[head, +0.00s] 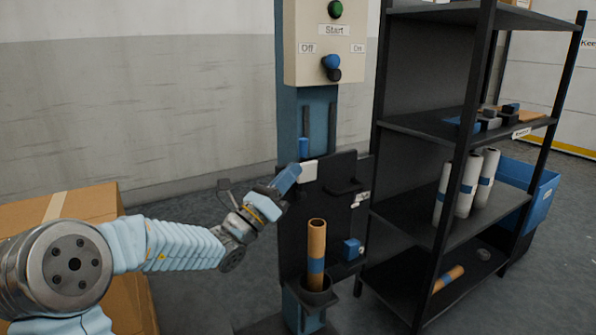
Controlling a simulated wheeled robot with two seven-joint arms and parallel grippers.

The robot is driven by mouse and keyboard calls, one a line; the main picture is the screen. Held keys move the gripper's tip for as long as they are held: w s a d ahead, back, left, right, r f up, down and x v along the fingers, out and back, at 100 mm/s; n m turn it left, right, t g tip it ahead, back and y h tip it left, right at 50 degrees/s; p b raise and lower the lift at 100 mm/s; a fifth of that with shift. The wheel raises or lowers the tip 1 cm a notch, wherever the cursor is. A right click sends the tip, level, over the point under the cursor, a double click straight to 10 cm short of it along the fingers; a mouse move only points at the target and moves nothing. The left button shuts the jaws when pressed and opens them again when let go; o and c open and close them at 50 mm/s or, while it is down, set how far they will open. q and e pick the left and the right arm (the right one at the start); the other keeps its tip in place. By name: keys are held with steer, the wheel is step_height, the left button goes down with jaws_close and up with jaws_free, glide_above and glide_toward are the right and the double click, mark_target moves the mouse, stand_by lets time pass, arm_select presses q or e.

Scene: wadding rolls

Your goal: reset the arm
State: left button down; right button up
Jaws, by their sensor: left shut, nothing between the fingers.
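My left arm (165,245) reaches in from the left, in a light blue ribbed sleeve. Its gripper (289,177) is at the front of the machine, up and left of the upright brown tube (317,245). The gripper's fingers are shut and hold nothing. Its tips are close to a white block on the machine; I cannot tell whether they touch it. My right gripper is not in view.
The brown tube, with a blue band, stands in a black cup (317,291) on the machine. A control box (325,62) is above. A black shelf (415,215) at right holds white rolls (465,187) and a brown roll (448,279). A cardboard box (90,205) is at left.

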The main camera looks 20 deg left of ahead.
arm_select(q)
steer(key=shift+s+a, duration=0.1)
steer(key=shift+s, duration=0.55)
steer(key=shift+f, duration=0.1)
